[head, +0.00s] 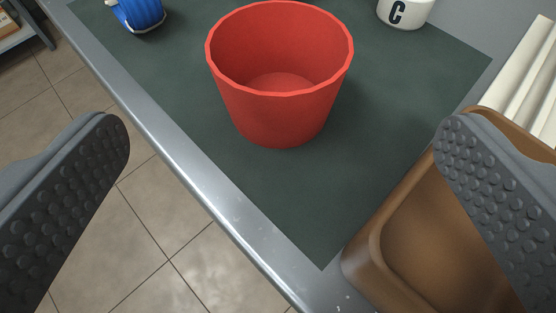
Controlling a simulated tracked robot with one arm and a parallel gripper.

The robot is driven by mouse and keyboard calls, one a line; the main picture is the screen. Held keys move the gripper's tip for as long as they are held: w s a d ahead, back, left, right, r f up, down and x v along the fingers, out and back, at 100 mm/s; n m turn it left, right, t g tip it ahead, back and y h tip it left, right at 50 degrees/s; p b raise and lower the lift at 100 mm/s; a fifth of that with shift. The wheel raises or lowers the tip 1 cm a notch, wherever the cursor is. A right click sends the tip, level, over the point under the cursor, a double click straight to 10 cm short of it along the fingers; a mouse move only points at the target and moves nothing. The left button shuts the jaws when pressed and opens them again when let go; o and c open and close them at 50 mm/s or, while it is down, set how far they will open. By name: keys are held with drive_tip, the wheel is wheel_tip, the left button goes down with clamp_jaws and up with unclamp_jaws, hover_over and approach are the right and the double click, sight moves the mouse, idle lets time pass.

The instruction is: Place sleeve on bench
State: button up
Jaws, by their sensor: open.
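A red tapered, open-topped vessel (280,112) stands upright on the dark green mat (330,190) of the metal-edged bench (215,210). A floor shows inside it, and I cannot tell whether it is the sleeve. No other thing in view is plainly a sleeve. My gripper (280,132) is open and empty, its two grey studded fingers wide apart at the left and right of the picture. The red vessel lies beyond and between the fingertips, apparently touching neither. The left finger shows against the floor, the right one over a brown tray.
The brown tray (365,262) sits at the lower right, with pale ribbed pieces (525,75) behind it. A blue and white object (140,12) and a white cup marked C (405,12) are cut off at the top. Bare mat surrounds the red vessel. Tiled floor lies left.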

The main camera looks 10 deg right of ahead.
drive_tip(key=shift+s+r, duration=0.1)
drive_tip(key=shift+s, duration=0.05)
drive_tip(key=a+r, duration=0.4)
drive_tip(key=r, duration=0.9)
drive_tip(key=a+r, duration=0.4)
drive_tip(key=r, duration=0.9)
drive_tip(key=s+a+r+t, duration=0.1)
drive_tip(key=s+a+r, duration=0.4)
drive_tip(key=r, duration=0.3)
drive_tip(key=s+a+r+n+t+y, duration=0.1)
drive_tip(key=s+a+r, duration=0.5)
drive_tip(key=r, duration=0.2)
drive_tip(key=shift+a+r+y, duration=0.15)
drive_tip(key=shift+r+y, duration=0.1)
drive_tip(key=shift+y, duration=0.05)
wheel_tip(320, 180, up, 8)
drive_tip(key=p, duration=0.8)
